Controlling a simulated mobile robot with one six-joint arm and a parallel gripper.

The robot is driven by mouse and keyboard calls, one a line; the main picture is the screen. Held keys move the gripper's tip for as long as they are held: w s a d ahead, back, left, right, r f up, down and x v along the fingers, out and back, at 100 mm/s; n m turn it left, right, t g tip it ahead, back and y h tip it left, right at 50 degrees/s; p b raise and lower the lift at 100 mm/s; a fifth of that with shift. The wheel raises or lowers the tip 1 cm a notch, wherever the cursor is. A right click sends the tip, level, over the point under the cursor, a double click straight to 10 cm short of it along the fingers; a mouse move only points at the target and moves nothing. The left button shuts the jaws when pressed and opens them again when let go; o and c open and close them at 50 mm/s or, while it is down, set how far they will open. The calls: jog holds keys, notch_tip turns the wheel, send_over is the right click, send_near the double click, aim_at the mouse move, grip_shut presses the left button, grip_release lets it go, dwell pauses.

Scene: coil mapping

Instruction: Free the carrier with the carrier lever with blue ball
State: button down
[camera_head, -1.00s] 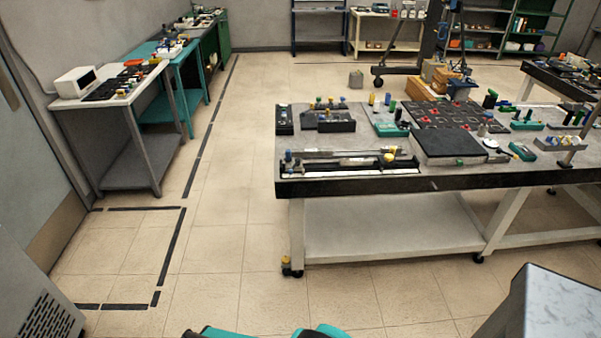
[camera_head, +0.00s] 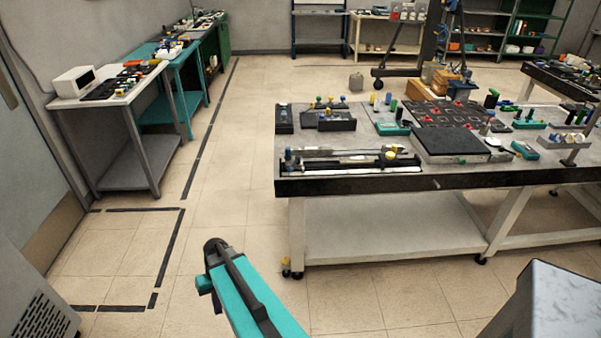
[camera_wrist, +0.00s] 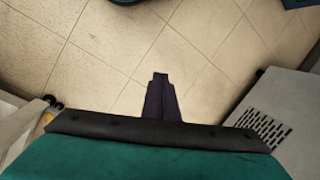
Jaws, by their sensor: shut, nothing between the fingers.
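A long rail fixture (camera_head: 345,170) lies along the front left edge of the workbench in the head view. A small upright piece with a blue top (camera_head: 288,155) stands at its left end, and a yellow ball (camera_head: 389,157) is at its right end. The carrier and its lever are too small to make out surely. My gripper (camera_wrist: 161,76) is shut and empty in the wrist view, over bare tiled floor and away from the bench. My teal arm shows at the bottom of the head view; my fingers cannot be made out there.
The workbench (camera_head: 400,183) also bears a dark flat block (camera_head: 447,143) and several small devices. A side table (camera_head: 110,98) stands at the left. A grey vented cabinet (camera_head: 35,305) is at the lower left. The floor (camera_head: 225,200) between side table and bench is clear.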

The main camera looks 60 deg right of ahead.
aim_at(294, 165)
jog(key=w+d+r+m+t+h+b, duration=0.15)
jog(key=d+r, duration=0.35)
jog(key=d, duration=0.5)
jog(key=d+r+m+t+b, duration=0.1)
jog(key=d+r+t, duration=0.1)
jog(key=d+r, duration=0.5)
jog(key=w+d+r+m+t+b, duration=0.1)
jog(key=d+r+m+t, duration=0.15)
jog(key=d, duration=0.95)
jog(key=s+d+r+t+h+b, duration=0.1)
jog(key=s+d+r+h, duration=0.1)
jog(key=s+d+r, duration=0.4)
jog(key=s+d+r+m+t+h+b, duration=0.1)
jog(key=s+d+r, duration=0.6)
jog(key=d+r, duration=0.6)
jog(key=shift+s+d+r+m+h, duration=0.25)
jog(key=shift+d+m+h, duration=0.1)
jog(key=shift+d, duration=0.8)
jog(key=shift+w+f, duration=0.1)
jog(key=shift+f, duration=0.05)
jog(key=w+f+p, duration=0.4)
jog(key=w+f, duration=0.2)
jog(key=w, duration=0.3)
jog(key=shift+w+f, duration=0.35)
